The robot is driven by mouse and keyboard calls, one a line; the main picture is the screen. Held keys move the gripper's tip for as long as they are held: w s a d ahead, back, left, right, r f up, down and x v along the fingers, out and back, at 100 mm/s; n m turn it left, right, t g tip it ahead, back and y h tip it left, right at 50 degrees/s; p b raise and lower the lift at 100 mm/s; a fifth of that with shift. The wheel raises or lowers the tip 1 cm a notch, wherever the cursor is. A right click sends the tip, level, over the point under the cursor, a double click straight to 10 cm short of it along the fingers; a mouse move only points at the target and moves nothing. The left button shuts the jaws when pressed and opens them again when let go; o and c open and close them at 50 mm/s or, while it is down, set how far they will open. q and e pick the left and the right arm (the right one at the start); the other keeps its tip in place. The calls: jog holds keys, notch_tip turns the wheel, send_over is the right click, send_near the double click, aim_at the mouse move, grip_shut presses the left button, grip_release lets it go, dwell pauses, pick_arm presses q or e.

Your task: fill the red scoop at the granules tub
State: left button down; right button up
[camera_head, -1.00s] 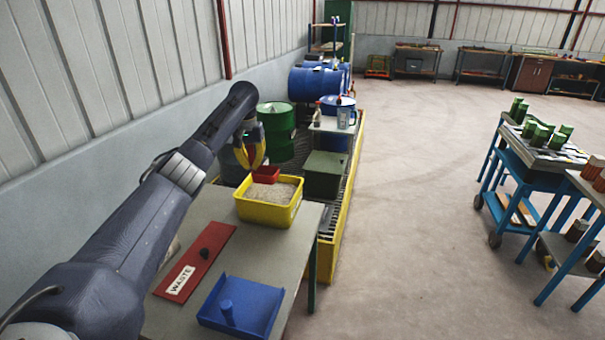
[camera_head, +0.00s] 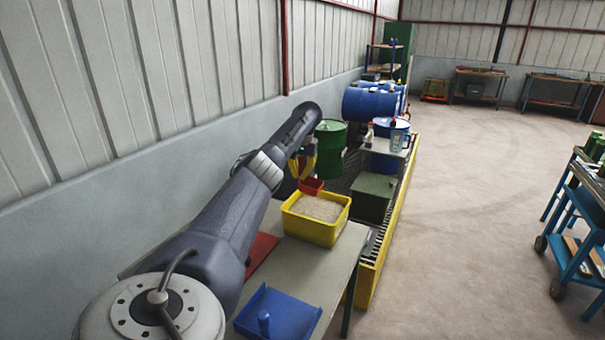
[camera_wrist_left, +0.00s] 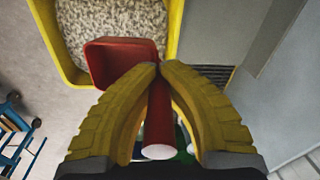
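The yellow tub of pale granules (camera_head: 345,224) stands on the grey bench; it also shows in the left wrist view (camera_wrist_left: 174,40). The red scoop (camera_head: 311,186) is at the tub's back left edge. In the left wrist view the scoop (camera_wrist_left: 118,62) overlaps the tub's rim, and no granules are visible in its bowl. My left gripper (camera_head: 303,168) is shut on the scoop's handle; its yellow fingers (camera_wrist_left: 152,75) meet around it in the wrist view. Whether the scoop touches the tub cannot be told. My right gripper is not in view.
A blue tray (camera_head: 290,308) with an upright peg sits at the bench's near end. A red board (camera_head: 262,250) is partly hidden behind my left arm. A green box (camera_head: 371,200) and a green drum (camera_head: 331,146) stand beyond the tub. Open floor lies right.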

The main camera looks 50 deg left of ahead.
aim_at(310, 183)
pick_arm(q)
jog(key=d+y, duration=0.1)
jog(key=w+d+f+g+y, duration=0.1)
jog(key=shift+f+y, duration=0.3)
jog(key=shift+y, duration=0.1)
jog(key=shift+f, duration=3.65)
jog(key=shift+w+d, duration=0.4)
jog(key=shift+d, duration=0.45)
jog(key=shift+w+d, duration=0.45)
jog(key=shift+d, duration=0.35)
jog(key=shift+w+d, duration=0.4)
jog(key=shift+d, duration=0.45)
jog(key=shift+s+a+r+t+h, duration=0.3)
jog(key=shift+a+r+h, duration=0.35)
jog(key=shift+r, duration=0.3)
jog(key=shift+s+a+r+t+h, duration=0.3)
jog(key=shift+a+r+h, duration=0.25)
jog(key=shift+r+h, duration=0.3)
jog(key=shift+s+a+r+t+h, duration=0.25)
jog(key=shift+a+r+h, duration=0.35)
jog(key=shift+r, duration=0.45)
jog(key=shift+s+a+r, duration=0.1)
jog(key=shift+a+r, duration=0.1)
jog(key=shift+r, duration=0.55)
jog(key=shift+s+a+r, duration=0.15)
jog(key=shift+a+r, duration=0.05)
jog(key=shift+r, duration=0.6)
jog(key=shift+s+a+r, duration=0.1)
jog(key=shift+a+r, duration=0.1)
jog(key=shift+r, duration=0.55)
